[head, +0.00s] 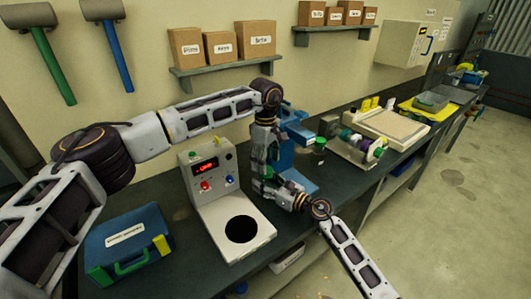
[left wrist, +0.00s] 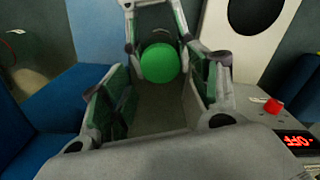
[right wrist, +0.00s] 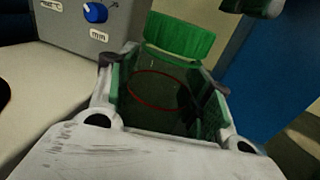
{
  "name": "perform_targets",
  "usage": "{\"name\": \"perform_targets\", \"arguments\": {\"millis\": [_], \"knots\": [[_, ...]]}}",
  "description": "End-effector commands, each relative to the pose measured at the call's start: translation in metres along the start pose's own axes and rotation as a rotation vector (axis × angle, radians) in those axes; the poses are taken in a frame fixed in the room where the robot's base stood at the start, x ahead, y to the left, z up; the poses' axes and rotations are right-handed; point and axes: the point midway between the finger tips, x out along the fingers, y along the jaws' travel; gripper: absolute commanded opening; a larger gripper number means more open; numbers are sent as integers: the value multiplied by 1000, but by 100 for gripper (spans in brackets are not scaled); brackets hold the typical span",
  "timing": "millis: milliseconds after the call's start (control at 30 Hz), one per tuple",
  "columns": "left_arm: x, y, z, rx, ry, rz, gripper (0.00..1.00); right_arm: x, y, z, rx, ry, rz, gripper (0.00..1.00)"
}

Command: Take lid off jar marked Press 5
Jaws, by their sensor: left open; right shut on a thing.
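A clear jar (right wrist: 165,95) with a green lid (right wrist: 180,38) stands between the fingers of my right gripper (head: 268,187), which is shut on it. The label on the jar cannot be read. In the left wrist view the round green lid (left wrist: 160,62) shows from above, with my right gripper's fingers around the jar just beyond it. My left gripper (head: 264,155) is open, pointing down above the right one. Its fingers (left wrist: 160,100) are on either side of the line to the lid and appear apart from it.
A grey machine (head: 205,160) with a round black plate and a display reading OFF stands left of the grippers. A blue press (head: 285,150) is close behind them. A blue case (head: 130,243) lies at front left.

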Motion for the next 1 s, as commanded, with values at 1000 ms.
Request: {"name": "perform_targets", "arguments": {"millis": [1000], "knots": [[32,0,0,0,1,0,24,0,0,0,0,0,0,0]]}}
